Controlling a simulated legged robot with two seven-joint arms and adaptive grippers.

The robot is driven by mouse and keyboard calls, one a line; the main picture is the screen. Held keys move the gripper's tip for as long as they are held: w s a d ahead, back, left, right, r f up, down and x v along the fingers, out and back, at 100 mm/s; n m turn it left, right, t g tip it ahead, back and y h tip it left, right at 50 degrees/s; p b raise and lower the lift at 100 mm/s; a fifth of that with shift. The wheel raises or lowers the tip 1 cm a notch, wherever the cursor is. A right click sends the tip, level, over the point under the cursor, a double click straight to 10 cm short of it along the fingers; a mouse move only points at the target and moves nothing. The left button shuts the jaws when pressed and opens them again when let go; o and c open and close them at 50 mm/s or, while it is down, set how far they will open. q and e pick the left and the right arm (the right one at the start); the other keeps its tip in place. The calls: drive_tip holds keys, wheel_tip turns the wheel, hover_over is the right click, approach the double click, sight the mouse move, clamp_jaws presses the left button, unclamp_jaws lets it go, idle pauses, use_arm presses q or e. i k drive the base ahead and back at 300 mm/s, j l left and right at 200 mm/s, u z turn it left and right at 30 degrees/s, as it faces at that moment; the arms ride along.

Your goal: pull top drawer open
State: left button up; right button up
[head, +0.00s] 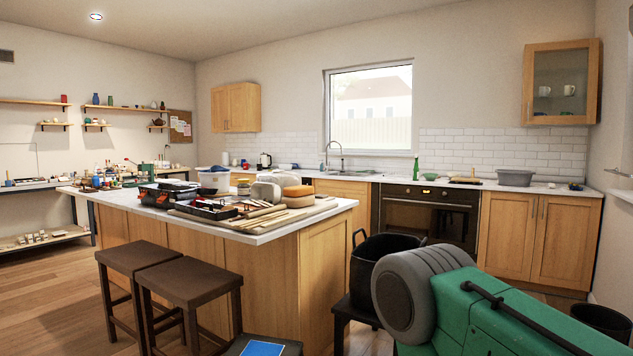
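Neither of my grippers shows in the head view. No open drawer is visible, and I cannot tell which front is the top drawer. Wooden base cabinets (343,190) stand along the back wall under the white counter. A narrow wooden front (243,178) shows below the counter behind the island, mostly hidden by items on the island. The right base cabinet (536,236) has two tall shut doors with upright handles.
The island (327,268) carries trays, boards and pottery tools. Two dark stools (189,283) stand before it. A black bucket (378,262) and a large green machine (495,318) with a grey rounded end fill the right foreground. A black oven (425,213) is at the back.

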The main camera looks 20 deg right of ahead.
sight(255, 177)
drive_tip(key=z, duration=0.25)
drive_tip(key=i+l+z, duration=0.35)
drive_tip(key=l, duration=0.2)
drive_tip(key=i+l+z, duration=0.75)
drive_tip(key=i, duration=0.3)
drive_tip(key=i+z, duration=0.35)
drive_tip(key=i, duration=0.2)
drive_tip(key=i+z, duration=0.4)
drive_tip(key=i, duration=0.15)
drive_tip(key=i+u, duration=0.2)
drive_tip(key=i, duration=0.45)
drive_tip(key=i+l+u, duration=0.2)
drive_tip(key=i, duration=0.5)
drive_tip(key=i+l+u, duration=0.15)
drive_tip(key=i, duration=0.5)
drive_tip(key=i+j+u, duration=0.1)
drive_tip(key=i+u, duration=0.15)
drive_tip(key=i, duration=1.75)
drive_tip(key=i+u, duration=0.35)
drive_tip(key=i+l+u, duration=0.15)
drive_tip(key=i+u, duration=0.25)
drive_tip(key=i, duration=0.15)
drive_tip(key=i+j+u, duration=0.15)
drive_tip(key=u, duration=0.25)
drive_tip(key=i+u, duration=0.6)
drive_tip(key=u, duration=0.15)
drive_tip(key=i+u, duration=0.25)
drive_tip(key=u, duration=0.15)
drive_tip(key=i+u, duration=0.2)
drive_tip(key=i, duration=1.65)
